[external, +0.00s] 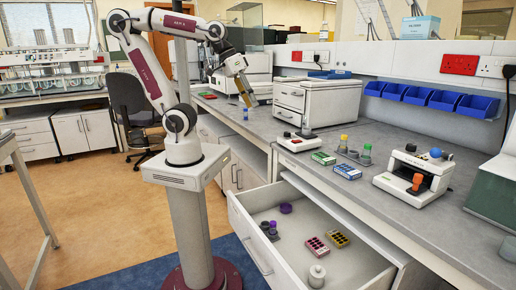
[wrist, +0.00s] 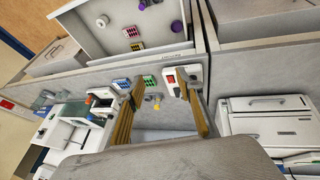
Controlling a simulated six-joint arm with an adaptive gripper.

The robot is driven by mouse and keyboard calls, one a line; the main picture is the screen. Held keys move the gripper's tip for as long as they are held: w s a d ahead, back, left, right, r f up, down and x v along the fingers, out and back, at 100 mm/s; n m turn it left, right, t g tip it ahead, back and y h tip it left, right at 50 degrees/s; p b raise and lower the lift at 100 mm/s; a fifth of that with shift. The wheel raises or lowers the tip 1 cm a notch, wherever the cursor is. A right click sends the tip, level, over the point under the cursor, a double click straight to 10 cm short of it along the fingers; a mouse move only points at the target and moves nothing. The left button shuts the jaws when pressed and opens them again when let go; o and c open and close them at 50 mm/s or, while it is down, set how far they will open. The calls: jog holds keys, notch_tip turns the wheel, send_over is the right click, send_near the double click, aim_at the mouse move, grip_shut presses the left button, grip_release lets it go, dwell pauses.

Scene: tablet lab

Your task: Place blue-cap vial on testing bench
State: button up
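A small blue-cap vial (external: 245,114) stands upright on the grey testing bench (external: 257,128), near the bench's front edge in the external view. My gripper (external: 247,104) is just above it, pointing down, with a small gap that is hard to judge. In the wrist view my gripper (wrist: 164,90) shows two tan fingers spread wide apart with nothing between them. I cannot make out the blue-cap vial in the wrist view.
An open drawer (external: 335,270) holds purple items, small racks and a white bottle. A yellow-cap vial (external: 343,142), a green-cap vial (external: 366,154), coloured racks and a white device (external: 415,177) stand on the right bench. A white cabinet (external: 320,103) is behind.

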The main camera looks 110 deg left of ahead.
jog(key=s+d+f+m+h, duration=0.1)
jog(key=s+d+f+m, duration=0.1)
jog(key=s+d+m, duration=0.3)
jog(key=d+m, duration=0.2)
jog(key=m, duration=0.1)
jog(key=shift+t, duration=0.4)
jog(key=shift+f, duration=0.1)
